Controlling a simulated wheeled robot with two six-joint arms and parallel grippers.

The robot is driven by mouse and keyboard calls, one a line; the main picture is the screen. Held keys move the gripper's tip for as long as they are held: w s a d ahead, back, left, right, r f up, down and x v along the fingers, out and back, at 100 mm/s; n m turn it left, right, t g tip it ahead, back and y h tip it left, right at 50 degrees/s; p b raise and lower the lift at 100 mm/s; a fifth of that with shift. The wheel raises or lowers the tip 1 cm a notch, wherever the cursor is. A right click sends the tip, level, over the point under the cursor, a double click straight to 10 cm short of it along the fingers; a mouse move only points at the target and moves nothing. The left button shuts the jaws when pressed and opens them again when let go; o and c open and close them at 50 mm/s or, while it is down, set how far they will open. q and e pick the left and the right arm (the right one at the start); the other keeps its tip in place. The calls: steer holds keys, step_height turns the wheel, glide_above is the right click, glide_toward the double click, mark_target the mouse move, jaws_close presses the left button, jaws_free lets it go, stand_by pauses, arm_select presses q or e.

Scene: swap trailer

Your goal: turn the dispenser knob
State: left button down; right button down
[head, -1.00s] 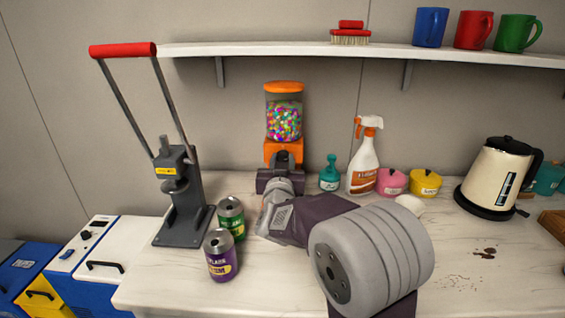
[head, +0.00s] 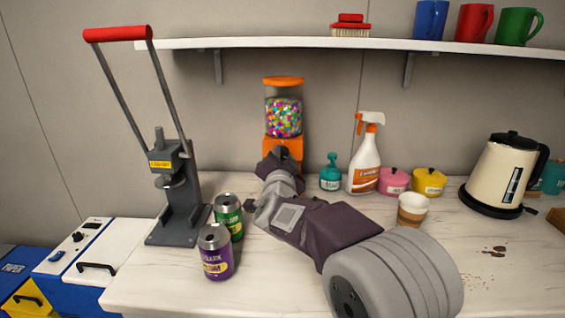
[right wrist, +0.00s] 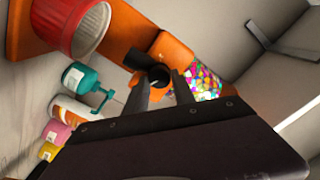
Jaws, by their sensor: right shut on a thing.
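The candy dispenser (head: 283,115) has an orange lid and base and a clear jar of coloured candies. It stands upright against the back wall. Its dark round knob (right wrist: 158,74) shows in the right wrist view on the orange body (right wrist: 172,52). My right gripper (right wrist: 162,84) has its two fingers on either side of the knob and is shut on it. In the head view my right gripper (head: 280,160) is turned at a slant and hides the knob and lower dispenser. A red ribbed cup (right wrist: 78,22) sits at the dispenser's base in the wrist view. My left gripper is out of view.
A purple can (head: 216,256) and a green can (head: 229,212) stand left of my right arm, near a grey lever press (head: 178,200). Right of the dispenser are a teal bottle (head: 330,175), a spray bottle (head: 364,165), a paper cup (head: 412,209) and a kettle (head: 497,175). A shelf (head: 350,43) runs above.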

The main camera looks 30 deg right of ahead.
steer(key=shift+f+m, duration=0.1)
steer(key=shift+m, duration=0.5)
steer(key=c, duration=1.1)
jaws_free()
